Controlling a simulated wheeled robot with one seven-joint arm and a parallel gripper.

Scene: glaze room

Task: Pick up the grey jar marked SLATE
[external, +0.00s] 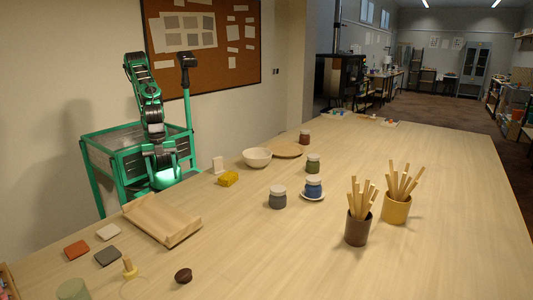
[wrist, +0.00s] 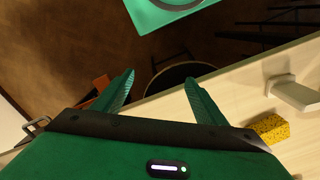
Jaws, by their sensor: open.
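A grey jar (external: 277,199) with a pale lid stands upright on the table, near its middle. No marking on it can be read at this size, but it is the only grey jar I see. It does not show in the wrist view. My gripper (wrist: 160,78) is open and empty in the wrist view, its two green fingers spread apart. It is off the table's edge, with the floor below, well away from the jar. In the external view the fingers cannot be made out.
A blue jar (external: 314,186) on a saucer and a green jar (external: 313,164) stand near the grey one; a brown jar (external: 305,137) is farther back. A yellow sponge (external: 228,179), bowl (external: 257,157) and wooden board (external: 162,219) lie toward my side. Stick-filled cups (external: 357,229) stand right.

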